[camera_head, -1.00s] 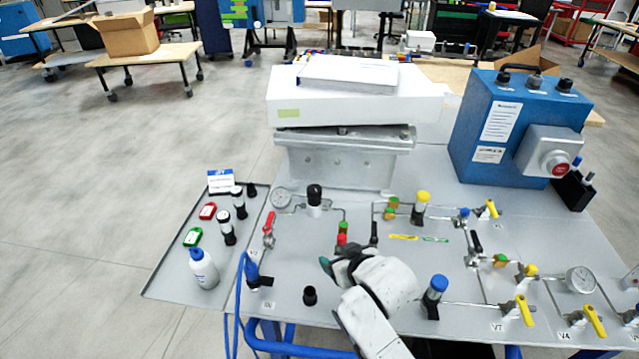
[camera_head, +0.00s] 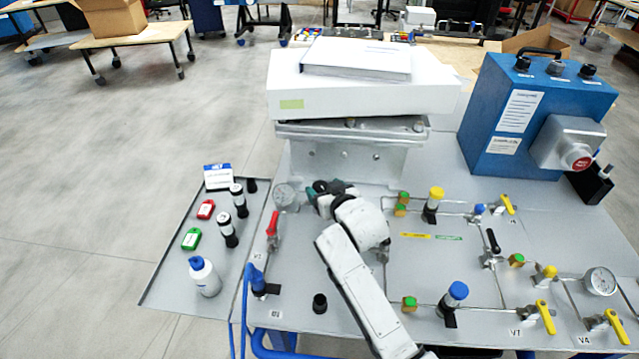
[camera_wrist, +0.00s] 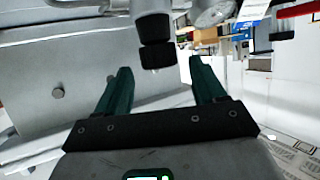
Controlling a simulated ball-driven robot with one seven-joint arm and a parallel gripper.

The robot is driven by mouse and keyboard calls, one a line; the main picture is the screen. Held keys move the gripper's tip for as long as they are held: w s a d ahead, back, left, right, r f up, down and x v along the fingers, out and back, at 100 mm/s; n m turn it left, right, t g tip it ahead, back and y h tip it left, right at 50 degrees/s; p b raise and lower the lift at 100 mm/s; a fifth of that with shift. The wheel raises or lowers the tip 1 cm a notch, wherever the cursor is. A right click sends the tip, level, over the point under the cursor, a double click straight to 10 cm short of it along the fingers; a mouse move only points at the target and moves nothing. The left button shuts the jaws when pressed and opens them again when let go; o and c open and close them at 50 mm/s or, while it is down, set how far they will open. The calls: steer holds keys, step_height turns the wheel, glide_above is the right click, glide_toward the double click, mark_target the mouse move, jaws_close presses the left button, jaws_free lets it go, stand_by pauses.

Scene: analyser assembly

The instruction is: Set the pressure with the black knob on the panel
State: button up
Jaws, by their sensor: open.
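The black knob (camera_wrist: 157,54) sits on a metal regulator body in the wrist view. It shows between and just ahead of my fingertips, with room on both sides. In the head view the knob (camera_head: 320,186) is partly covered by my gripper (camera_head: 324,191), which is beside it at the panel's upper left. My gripper (camera_wrist: 160,66) has its dark green fingers apart and holds nothing. A round pressure gauge (camera_head: 284,195) stands left of the knob; I cannot read its dial.
A red-handled valve (camera_head: 272,226) stands left of my arm. The white box (camera_head: 362,92) on a metal bracket (camera_head: 345,155) rises close behind my gripper. A blue-capped valve (camera_head: 453,300) stands right of my arm.

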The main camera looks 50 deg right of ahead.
mark_target(320, 187)
steer(key=shift+x, duration=2)
steer(key=c, duration=1)
steer(key=shift+o, duration=0.2)
steer(key=m+h+b, duration=0.1)
steer(key=b, duration=0.2)
steer(key=shift+a+f+g, duration=0.1)
steer(key=shift+f+g, duration=0.3)
steer(key=m+g+h+b, duration=0.1)
steer(key=b, duration=0.2)
steer(key=shift+r+m+h, duration=0.15)
steer(key=shift+m+h, duration=0.15)
steer(key=shift+m, duration=0.1)
steer(key=shift+r+b, duration=0.15)
steer(key=shift+b, duration=0.2)
steer(key=shift+h, duration=0.3)
steer(key=o, duration=1)
steer(key=shift+c, duration=0.2)
